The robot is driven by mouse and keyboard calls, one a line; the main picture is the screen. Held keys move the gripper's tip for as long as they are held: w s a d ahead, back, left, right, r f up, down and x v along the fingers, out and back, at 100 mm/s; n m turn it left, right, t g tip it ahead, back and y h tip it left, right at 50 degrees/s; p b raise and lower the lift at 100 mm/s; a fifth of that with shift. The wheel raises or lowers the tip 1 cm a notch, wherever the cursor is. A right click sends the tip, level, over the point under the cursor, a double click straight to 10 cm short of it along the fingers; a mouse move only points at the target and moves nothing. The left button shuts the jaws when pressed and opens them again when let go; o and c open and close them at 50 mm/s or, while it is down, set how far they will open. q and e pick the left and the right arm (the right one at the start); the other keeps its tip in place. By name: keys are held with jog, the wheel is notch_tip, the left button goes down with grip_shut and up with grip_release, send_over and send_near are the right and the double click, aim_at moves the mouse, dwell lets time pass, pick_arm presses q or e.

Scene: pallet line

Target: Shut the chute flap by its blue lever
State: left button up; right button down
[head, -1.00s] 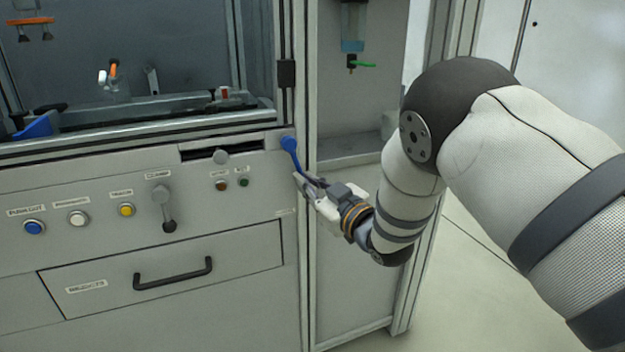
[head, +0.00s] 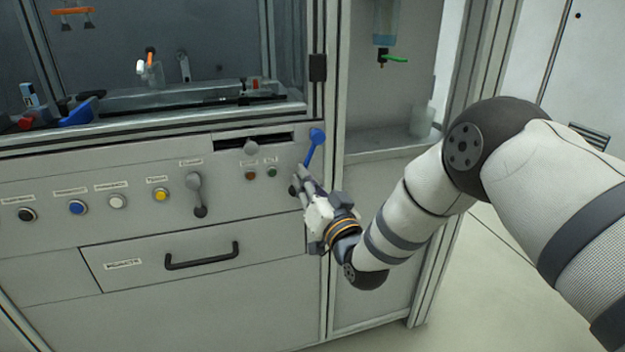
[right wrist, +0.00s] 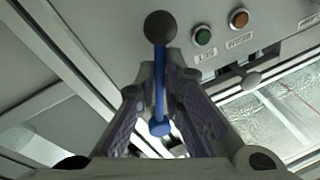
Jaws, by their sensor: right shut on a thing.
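The blue lever (head: 315,146) is on the cabinet front, right of the dark slot. Its hub is at the top and its arm hangs down, tilted to the lower left. My right gripper (head: 299,181) is shut on the lever's lower part. In the right wrist view the fingers (right wrist: 159,82) lie on both sides of the blue shaft (right wrist: 159,90), and a dark ball knob (right wrist: 160,27) sticks out beyond them. I cannot tell which part is the chute flap or how it stands. My left gripper is not in view.
Left of the lever are red and green buttons (head: 261,174), a slot (head: 268,139) with a grey knob, and a grey clamp lever (head: 197,195). Below is a drawer with a black handle (head: 202,256). A recess with a green-tapped bottle (head: 386,30) is at the right.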

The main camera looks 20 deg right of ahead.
jog(key=shift+a+m, duration=0.2)
jog(key=shift+m, duration=0.1)
dwell(0.4)
jog(key=c, duration=1.7)
grip_release()
jog(key=v, duration=1.2)
jog(key=shift+f, duration=0.1)
